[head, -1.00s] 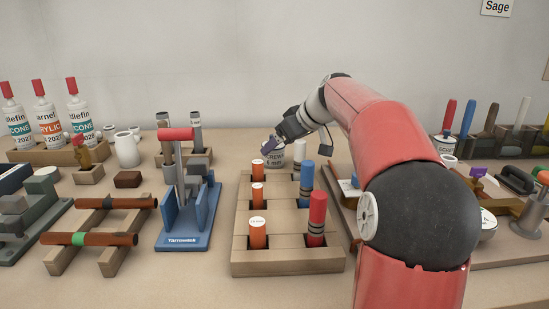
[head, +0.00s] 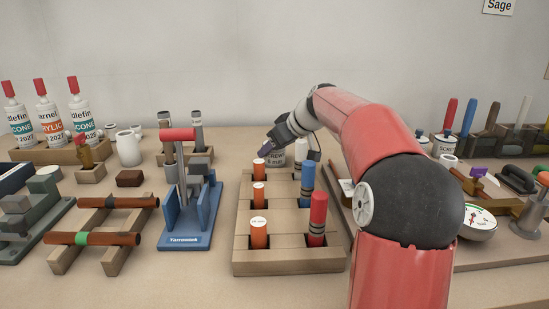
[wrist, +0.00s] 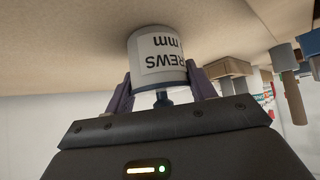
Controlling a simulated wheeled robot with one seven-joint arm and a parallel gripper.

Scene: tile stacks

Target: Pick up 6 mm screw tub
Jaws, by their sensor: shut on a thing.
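The 6 mm screw tub (head: 277,157) is a small pale tub with a printed label, at the back of the bench behind the wooden block with coloured cylinders. In the wrist view the tub (wrist: 150,48) shows large and upside down, with "REWS" and "mm" readable. My gripper (head: 289,149) is shut on the tub, with one purple finger on each side of it. The gripper also shows in the wrist view (wrist: 162,78). The gripper hides part of the tub in the head view. I cannot tell whether the tub is clear of the bench.
The wooden block (head: 288,262) with orange, blue and red cylinders stands in front of the tub. A blue press (head: 186,230) stands to its left. Another tub marked "SCREW" (head: 446,147) stands at right.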

